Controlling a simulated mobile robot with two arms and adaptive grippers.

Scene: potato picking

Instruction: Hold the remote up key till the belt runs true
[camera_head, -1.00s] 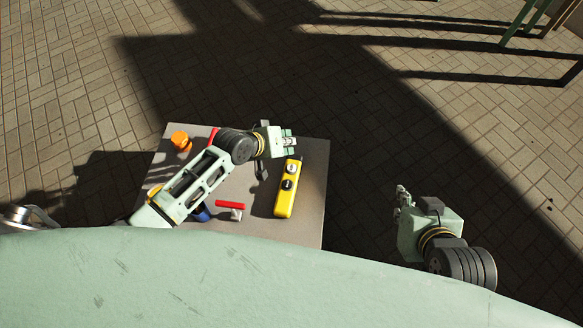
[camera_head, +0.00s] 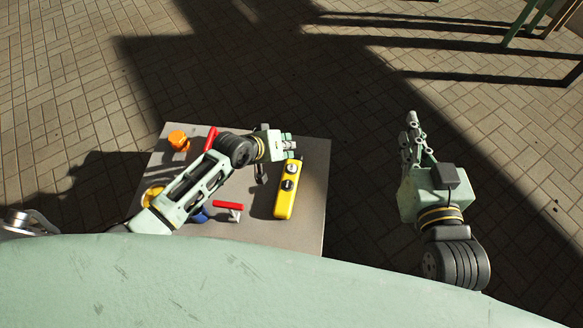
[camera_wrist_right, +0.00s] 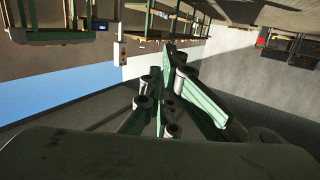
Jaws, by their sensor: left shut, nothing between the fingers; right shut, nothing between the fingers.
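My left gripper (camera_head: 291,146) is shut and empty. It is just past the remote's far end, close to the upper key; I cannot tell whether it touches. My right gripper (camera_head: 412,118) is shut and empty, off the table to the right. It also shows in the right wrist view (camera_wrist_right: 168,60). No belt can be made out.
The table (camera_head: 315,190) also carries an orange knob (camera_head: 178,138), a red lever (camera_head: 211,137), a second red-handled lever (camera_head: 228,205), and a blue part (camera_head: 200,216) partly behind my left arm. Brick paving surrounds it. Green frame legs (camera_head: 522,22) stand at the far right.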

